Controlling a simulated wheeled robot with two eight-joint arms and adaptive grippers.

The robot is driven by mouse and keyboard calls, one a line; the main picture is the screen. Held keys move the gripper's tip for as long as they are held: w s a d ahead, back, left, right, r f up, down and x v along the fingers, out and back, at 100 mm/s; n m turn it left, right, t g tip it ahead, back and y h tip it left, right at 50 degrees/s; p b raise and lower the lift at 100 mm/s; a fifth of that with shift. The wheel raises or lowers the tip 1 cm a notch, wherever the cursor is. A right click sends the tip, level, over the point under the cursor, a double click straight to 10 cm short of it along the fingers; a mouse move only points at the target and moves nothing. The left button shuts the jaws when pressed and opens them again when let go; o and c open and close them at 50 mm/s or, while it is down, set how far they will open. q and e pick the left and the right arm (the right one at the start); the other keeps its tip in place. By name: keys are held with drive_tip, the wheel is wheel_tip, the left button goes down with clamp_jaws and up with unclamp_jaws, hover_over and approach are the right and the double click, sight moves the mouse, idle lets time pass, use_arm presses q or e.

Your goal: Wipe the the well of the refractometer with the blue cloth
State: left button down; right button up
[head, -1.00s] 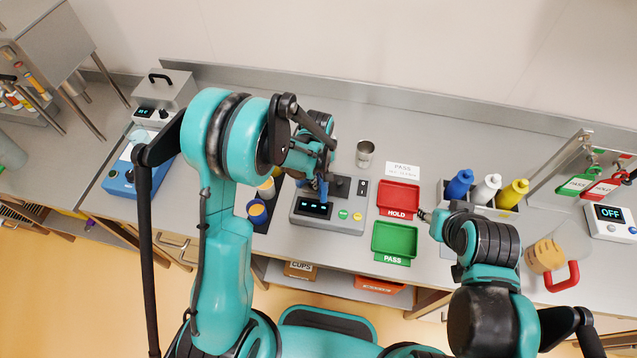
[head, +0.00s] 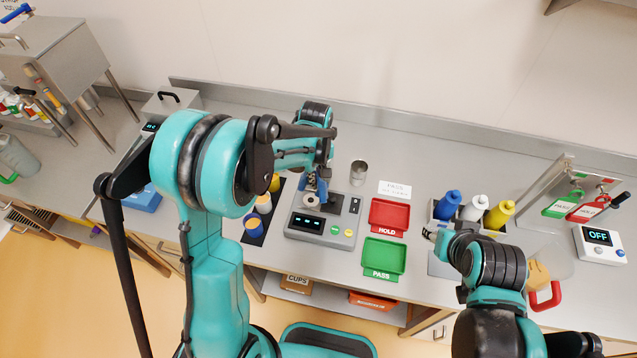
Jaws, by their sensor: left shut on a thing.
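The refractometer (head: 321,229) is a grey box with a lit display and green and yellow buttons on the bench. Its round metal well (head: 311,201) shows behind the display. My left gripper (head: 317,188) is just behind and above the well, shut on the blue cloth (head: 321,191). Only a small part of the cloth shows; the arm hides the rest. I cannot tell whether the cloth touches the refractometer. My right gripper (head: 430,231) is right of the red tray, partly hidden by its arm, and its jaws are too small to read.
A red HOLD tray (head: 389,214) and a green PASS tray (head: 384,257) lie right of the refractometer. A metal cup (head: 358,172) stands behind it. Capped jars (head: 254,226) stand to its left. Squeeze bottles (head: 473,207) stand in a holder at right.

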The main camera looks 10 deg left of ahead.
use_arm(q)
drive_tip(key=shift+r, duration=0.15)
drive_tip(key=shift+r, duration=0.1)
wheel_tip(320, 180, up, 10)
drive_tip(key=p, duration=0.6)
